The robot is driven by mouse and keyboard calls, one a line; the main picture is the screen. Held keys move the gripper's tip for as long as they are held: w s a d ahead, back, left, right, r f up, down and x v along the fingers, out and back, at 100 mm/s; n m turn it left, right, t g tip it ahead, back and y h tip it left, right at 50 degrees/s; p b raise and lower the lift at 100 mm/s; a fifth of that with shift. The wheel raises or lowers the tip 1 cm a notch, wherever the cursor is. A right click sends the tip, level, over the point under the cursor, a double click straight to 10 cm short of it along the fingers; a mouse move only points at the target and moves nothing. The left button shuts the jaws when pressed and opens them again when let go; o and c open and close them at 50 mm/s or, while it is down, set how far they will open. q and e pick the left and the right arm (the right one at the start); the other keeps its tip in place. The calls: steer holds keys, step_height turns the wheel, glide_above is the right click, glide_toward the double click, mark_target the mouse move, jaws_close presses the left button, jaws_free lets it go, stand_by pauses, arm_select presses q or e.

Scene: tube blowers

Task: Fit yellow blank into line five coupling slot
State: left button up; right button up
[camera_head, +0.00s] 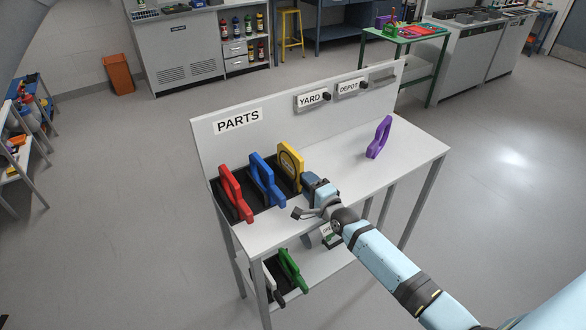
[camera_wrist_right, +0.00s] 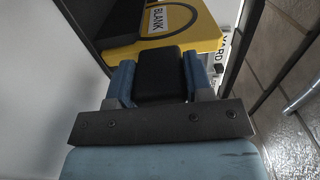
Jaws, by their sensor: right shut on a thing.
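The yellow blank (camera_head: 290,166) is a flat plate with a ring mark, standing upright at the right end of the black rack on the parts table. In the right wrist view its yellow face (camera_wrist_right: 190,25) shows a "BLANK" label, with a black grip block (camera_wrist_right: 160,78) at its near edge. My right gripper (camera_head: 311,186) is at the near right side of the yellow blank. In the wrist view its blue fingers (camera_wrist_right: 160,85) are closed on both sides of the black block. My left gripper is not in view. I cannot make out a line five coupling slot.
A red piece (camera_head: 235,195) and a blue piece (camera_head: 267,182) stand in the same rack (camera_head: 245,213). A purple piece (camera_head: 379,138) stands farther right on the table. The back panel (camera_head: 205,142) carries PARTS, YARD and DEPOT labels. A green piece (camera_head: 291,270) is on the lower shelf.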

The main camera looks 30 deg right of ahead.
steer(key=shift+r+p, duration=0.65)
steer(key=shift+r, duration=0.05)
steer(key=shift+s, duration=0.2)
steer(key=shift+s+d+p, duration=0.1)
steer(key=shift+s+p, duration=0.45)
steer(key=shift+s, duration=0.9)
steer(key=s+p, duration=0.2)
steer(key=s, duration=0.5)
steer(key=shift+s+d+p, duration=0.35)
steer(key=shift+p, duration=0.05)
stand_by(0.5)
steer(key=s+p, duration=0.1)
steer(key=s, duration=0.5)
steer(key=shift+d, duration=0.2)
stand_by(0.7)
